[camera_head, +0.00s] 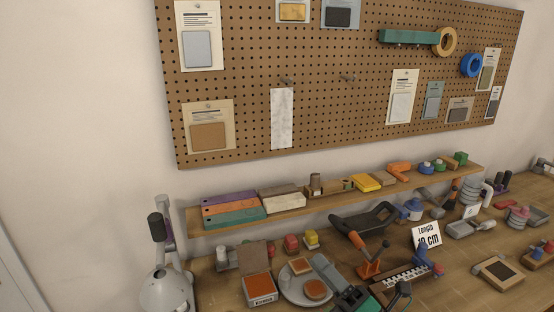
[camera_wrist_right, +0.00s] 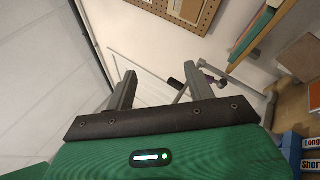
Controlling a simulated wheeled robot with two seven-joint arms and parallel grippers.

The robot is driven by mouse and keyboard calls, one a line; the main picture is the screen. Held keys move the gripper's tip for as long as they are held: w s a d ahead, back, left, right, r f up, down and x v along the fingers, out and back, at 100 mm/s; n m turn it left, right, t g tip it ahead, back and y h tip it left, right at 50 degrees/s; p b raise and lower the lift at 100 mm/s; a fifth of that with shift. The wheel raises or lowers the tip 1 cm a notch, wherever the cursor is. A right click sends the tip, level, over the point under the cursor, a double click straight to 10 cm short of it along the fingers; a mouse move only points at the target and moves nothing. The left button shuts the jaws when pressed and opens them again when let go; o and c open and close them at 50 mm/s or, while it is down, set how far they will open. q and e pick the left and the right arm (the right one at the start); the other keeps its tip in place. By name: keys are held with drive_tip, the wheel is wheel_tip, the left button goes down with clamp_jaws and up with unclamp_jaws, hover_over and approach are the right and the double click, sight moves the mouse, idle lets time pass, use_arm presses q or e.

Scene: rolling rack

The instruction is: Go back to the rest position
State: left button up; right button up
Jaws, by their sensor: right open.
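My right gripper (camera_head: 352,296) shows at the bottom edge of the head view, as a green body with a grey finger, over the front of the workbench and partly cut off. In the right wrist view its two grey fingers (camera_wrist_right: 160,88) stand apart with nothing between them. Beyond them are a pale wall and a thin grey metal frame. My left gripper is not in view.
A shelf (camera_head: 200,221) and pegboard (camera_head: 240,100) are behind. Blue "Long" and "Short" boxes (camera_wrist_right: 290,148) stand at right in the wrist view.

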drive_tip(key=w+d+f+m+t+h, duration=0.15)
drive_tip(key=d+f+m+h, duration=0.3)
drive_tip(key=m+h, duration=0.45)
drive_tip(key=d+f+m+t+h, duration=0.2)
drive_tip(key=d+f+m+h, duration=0.3)
drive_tip(key=m, duration=0.5)
drive_tip(key=s+d+f+m+g+h, duration=0.4)
drive_tip(key=s+d+f+m+g, duration=0.25)
drive_tip(key=f, duration=0.35)
drive_tip(key=s+a+f+m+g+y, duration=0.1)
drive_tip(key=s+f+m+g, duration=0.2)
drive_tip(key=s+f+g, duration=0.45)
drive_tip(key=s+a+f+m+g, duration=0.1)
drive_tip(key=s+f+m+g, duration=0.25)
drive_tip(key=s, duration=0.65)
wheel_tip(320, 180, down, 29)
drive_tip(key=n, duration=0.1)
drive_tip(key=s+d+f, duration=0.1)
drive_tip(key=s+f, duration=0.8)
drive_tip(key=f, duration=0.1)
drive_tip(key=s+d+f+g, duration=0.1)
drive_tip(key=s+d+f, duration=0.1)
drive_tip(key=s+f, duration=0.8)
drive_tip(key=shift+s+d+f, duration=0.2)
drive_tip(key=shift+d+f, duration=0.1)
drive_tip(key=shift+f, duration=0.3)
